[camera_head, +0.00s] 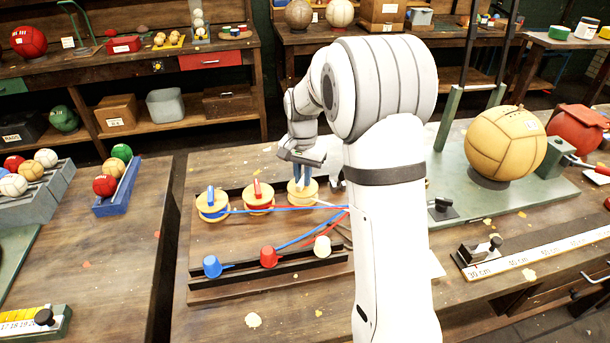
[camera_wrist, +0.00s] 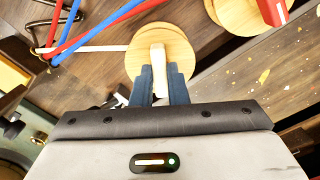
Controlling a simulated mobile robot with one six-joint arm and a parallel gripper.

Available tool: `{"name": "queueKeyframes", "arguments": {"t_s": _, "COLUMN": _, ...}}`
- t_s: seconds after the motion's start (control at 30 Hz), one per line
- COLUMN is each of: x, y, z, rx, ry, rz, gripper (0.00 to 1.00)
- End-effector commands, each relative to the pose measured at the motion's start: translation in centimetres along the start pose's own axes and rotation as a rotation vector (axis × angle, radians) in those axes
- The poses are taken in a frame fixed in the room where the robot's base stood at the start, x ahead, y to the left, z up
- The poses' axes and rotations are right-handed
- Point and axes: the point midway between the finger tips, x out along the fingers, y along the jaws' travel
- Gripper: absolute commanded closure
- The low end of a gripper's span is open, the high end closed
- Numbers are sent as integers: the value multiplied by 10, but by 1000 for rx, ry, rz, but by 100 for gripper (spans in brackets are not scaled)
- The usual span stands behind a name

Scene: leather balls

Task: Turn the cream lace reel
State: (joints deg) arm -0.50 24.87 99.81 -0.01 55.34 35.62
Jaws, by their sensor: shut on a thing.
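The cream lace reel (camera_head: 303,196) is a wooden disc-shaped reel at the right end of the row of reels on the dark rack. In the wrist view its round top (camera_wrist: 180,42) and upright cream grip (camera_wrist: 158,57) show. My gripper (camera_head: 301,178) reaches down onto it from above. In the wrist view my gripper's two blue fingers (camera_wrist: 160,76) are shut on the cream grip, one on each side. A white lace (camera_head: 328,205) runs off to the right from this reel. The gripper hides part of the reel in the head view.
To its left stand the red reel (camera_head: 258,204) and blue reel (camera_head: 212,212), with red and blue laces crossing the rack. Blue, red and cream cups (camera_head: 322,246) stand in front. A tan ball (camera_head: 505,143) rests on a green stand at right.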

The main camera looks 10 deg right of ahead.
Motion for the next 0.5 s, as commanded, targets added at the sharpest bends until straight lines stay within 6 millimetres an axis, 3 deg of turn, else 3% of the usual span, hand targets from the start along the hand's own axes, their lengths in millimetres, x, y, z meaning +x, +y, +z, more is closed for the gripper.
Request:
{"name": "queueKeyframes", "arguments": {"t_s": 0.1, "x": -1, "y": -1, "z": -1, "rx": -1, "ry": 4, "rz": -3, "gripper": 100}}
{"name": "queueKeyframes", "arguments": {"t_s": 0.13, "x": -2, "y": -1, "z": -1, "rx": -1, "ry": 4, "rz": -3, "gripper": 86}}
{"name": "queueKeyframes", "arguments": {"t_s": 0.37, "x": -1, "y": 0, "z": -1, "rx": -1, "ry": 2, "rz": -2, "gripper": 67}}
{"name": "queueKeyframes", "arguments": {"t_s": 0.5, "x": 0, "y": 0, "z": 0, "rx": -1, "ry": 1, "rz": -1, "gripper": 65}}
